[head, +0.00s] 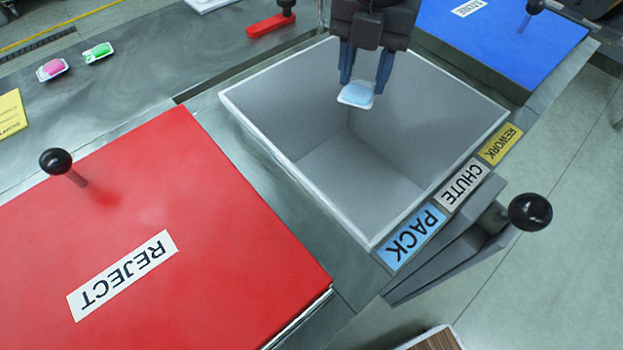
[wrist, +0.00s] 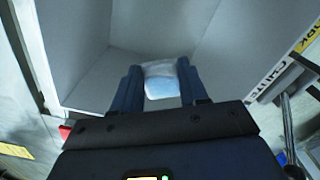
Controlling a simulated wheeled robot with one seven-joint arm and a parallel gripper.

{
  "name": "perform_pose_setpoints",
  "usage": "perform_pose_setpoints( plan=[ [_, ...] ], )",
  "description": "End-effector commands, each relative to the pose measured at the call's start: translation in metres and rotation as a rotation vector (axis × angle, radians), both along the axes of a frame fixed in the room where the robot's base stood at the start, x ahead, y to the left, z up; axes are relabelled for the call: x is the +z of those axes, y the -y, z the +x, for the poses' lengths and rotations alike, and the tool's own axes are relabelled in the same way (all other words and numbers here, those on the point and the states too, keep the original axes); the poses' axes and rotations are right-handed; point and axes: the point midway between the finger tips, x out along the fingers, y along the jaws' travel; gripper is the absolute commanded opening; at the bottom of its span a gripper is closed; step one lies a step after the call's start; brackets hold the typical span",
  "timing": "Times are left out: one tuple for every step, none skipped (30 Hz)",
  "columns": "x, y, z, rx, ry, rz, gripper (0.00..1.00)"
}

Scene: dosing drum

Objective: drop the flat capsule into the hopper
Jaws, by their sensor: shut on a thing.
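My gripper (head: 366,82) is shut on a flat capsule (head: 357,95) with a light blue fill and a pale, clear rim. The capsule also shows between the dark blue fingers in the wrist view (wrist: 161,88). My gripper holds it over the open grey hopper (head: 270,136), near its back wall. The hopper is a square bin with a white rim, and the part of its floor in view is empty. Part of the hopper's back wall is hidden behind my gripper.
A red lid marked REJECT (head: 220,215) lies left of the hopper, and a blue lid (head: 480,40) lies behind right. A pink capsule (head: 52,69) and a green capsule (head: 98,52) lie on the counter. A lever with a black knob (head: 530,211) stands by the PACK, CHUTE and REWORK labels.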

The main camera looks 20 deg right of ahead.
Motion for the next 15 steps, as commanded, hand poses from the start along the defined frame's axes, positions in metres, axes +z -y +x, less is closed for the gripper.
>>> perform_pose_setpoints(
  plan=[
    [-0.0052,0.0003,0.0002,-0.001,0.001,-0.001,0.15],
    [-0.0058,0.0003,0.0002,-0.001,0.001,-0.001,0.15],
    [-0.0062,0.0003,0.0002,-0.001,0.001,-0.001,0.15],
    [-0.0061,0.0003,0.0002,-0.001,0.001,-0.001,0.15],
    [-0.006,0.0003,0.0002,-0.001,0.001,-0.001,0.15],
    [-0.0056,0.0003,0.0002,-0.001,0.001,-0.001,0.15],
    [-0.0054,0.0003,0.0002,-0.001,0.001,-0.001,0.15],
    [-0.0053,0.0003,0.0002,-0.001,0.001,-0.001,0.15],
    [-0.0053,0.0003,0.0002,-0.001,0.001,-0.001,0.15],
    [-0.0053,0.0002,0.0001,-0.001,0.0,0.0,0.15],
    [-0.0053,0.0002,0.0001,-0.001,0.0,0.0,0.46],
    [-0.0053,0.0002,0.0001,0.0,0.0,0.0,0.5],
    [-0.0053,0.0002,0.0001,0.0,0.0,0.0,0.53],
    [-0.0053,0.0002,0.0001,0.0,0.0,0.0,0.56],
    [-0.0053,0.0002,0.0001,0.0,0.0,0.0,0.59]
  ],
)
